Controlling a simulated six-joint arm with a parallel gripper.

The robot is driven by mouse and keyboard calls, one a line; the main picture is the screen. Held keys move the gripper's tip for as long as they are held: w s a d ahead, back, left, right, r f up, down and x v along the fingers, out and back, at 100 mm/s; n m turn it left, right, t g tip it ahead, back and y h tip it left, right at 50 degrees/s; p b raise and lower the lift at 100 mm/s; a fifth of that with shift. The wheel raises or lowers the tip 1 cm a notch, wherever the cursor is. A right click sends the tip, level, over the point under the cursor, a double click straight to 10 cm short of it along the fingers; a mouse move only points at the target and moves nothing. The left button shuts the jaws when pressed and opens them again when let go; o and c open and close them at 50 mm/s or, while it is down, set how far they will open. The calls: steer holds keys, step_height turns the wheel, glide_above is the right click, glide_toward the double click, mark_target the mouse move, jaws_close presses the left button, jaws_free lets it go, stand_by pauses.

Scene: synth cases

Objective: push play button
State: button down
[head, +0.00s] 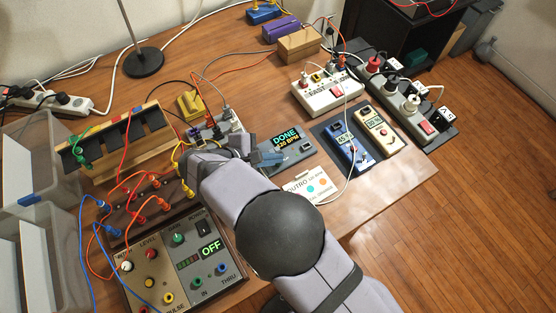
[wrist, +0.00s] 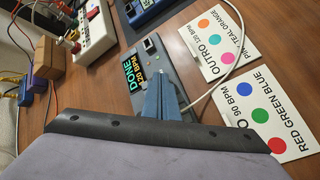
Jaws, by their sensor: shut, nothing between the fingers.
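A grey device with a lit screen reading "DONE 120 BPM" (head: 285,138) lies flat on the table; it also shows in the wrist view (wrist: 131,72). In the head view, my gripper (head: 266,159) reaches the device's near left part. The fingers hide part of the device's top. I cannot make out a play button, nor whether the tips touch the surface.
An "OUTRO" card (head: 310,184) with coloured dots lies just in front of the device. A blue meter (head: 347,148) and a beige meter (head: 376,131) lie to its right. A thin white cable passes close by. A control panel reading "OFF" (head: 211,249) stands front left.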

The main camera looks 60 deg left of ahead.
stand_by(0.4)
steer(key=shift+r+p, duration=0.3)
steer(key=shift+r, duration=0.15)
steer(key=shift+r, duration=0.1)
step_height(320, 180, up, 6)
steer(key=p, duration=0.4)
stand_by(0.4)
